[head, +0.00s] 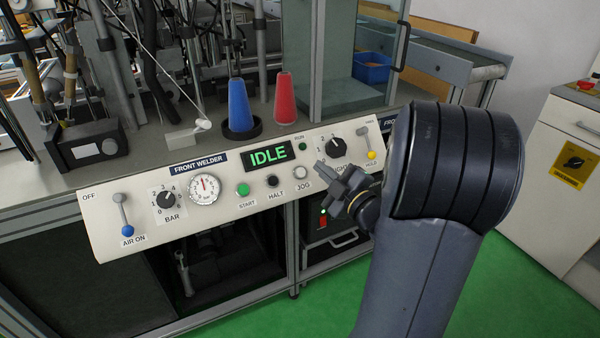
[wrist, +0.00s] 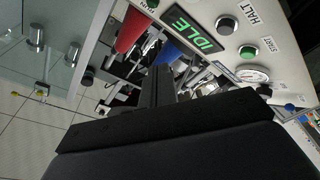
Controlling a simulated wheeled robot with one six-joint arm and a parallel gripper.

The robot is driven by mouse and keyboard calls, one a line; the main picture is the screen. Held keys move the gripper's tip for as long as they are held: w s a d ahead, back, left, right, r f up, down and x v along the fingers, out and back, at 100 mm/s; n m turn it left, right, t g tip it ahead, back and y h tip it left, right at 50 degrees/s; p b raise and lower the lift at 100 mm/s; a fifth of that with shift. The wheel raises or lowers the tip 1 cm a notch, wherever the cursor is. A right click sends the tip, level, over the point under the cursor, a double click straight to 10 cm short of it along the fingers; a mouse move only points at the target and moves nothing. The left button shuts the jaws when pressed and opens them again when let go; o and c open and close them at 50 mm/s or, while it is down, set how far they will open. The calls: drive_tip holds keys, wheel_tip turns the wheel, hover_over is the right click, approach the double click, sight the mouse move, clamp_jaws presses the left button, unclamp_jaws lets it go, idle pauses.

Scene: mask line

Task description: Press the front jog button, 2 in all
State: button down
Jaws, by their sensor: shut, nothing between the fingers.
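The front jog button (head: 300,173) is a pale round button above the JOG label, at the right of the row of buttons on the white front welder panel (head: 110,218). My gripper (head: 321,168) is shut and empty. In the head view its tip is just right of the jog button; whether it touches the panel I cannot tell. The display (head: 268,153) reads IDLE in green, and it also shows in the wrist view (wrist: 191,36). In the wrist view my shut fingers (wrist: 161,82) point up at the centre, and I cannot make out the jog button.
The green start button (head: 243,190) and black halt button (head: 272,181) sit left of jog. A selector knob (head: 335,148) and a yellow-tipped hold lever (head: 371,154) are to the right. A blue cone (head: 239,104) and a red cone (head: 285,98) stand behind the panel.

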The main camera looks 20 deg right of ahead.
sight(300, 172)
drive_tip(key=shift+w+f, duration=0.1)
drive_tip(key=shift+w+a+f+b, duration=0.1)
drive_tip(key=shift+w+f+b, duration=1)
drive_tip(key=shift+w+f, duration=0.45)
drive_tip(key=shift+w+a+f+b, duration=0.1)
drive_tip(key=shift+w+f+b, duration=1.05)
drive_tip(key=shift+w, duration=0.6)
drive_tip(key=shift+d, duration=0.1)
drive_tip(key=shift+f, duration=0.1)
drive_tip(key=shift+w+f+b, duration=0.2)
drive_tip(key=shift+w+b, duration=0.1)
drive_tip(key=shift+b, duration=0.15)
drive_tip(key=shift+w+f+b, duration=0.25)
drive_tip(key=shift+w+b, duration=0.05)
drive_tip(key=shift+b, duration=0.15)
drive_tip(key=shift+s+r, duration=0.5)
drive_tip(key=shift+s, duration=0.1)
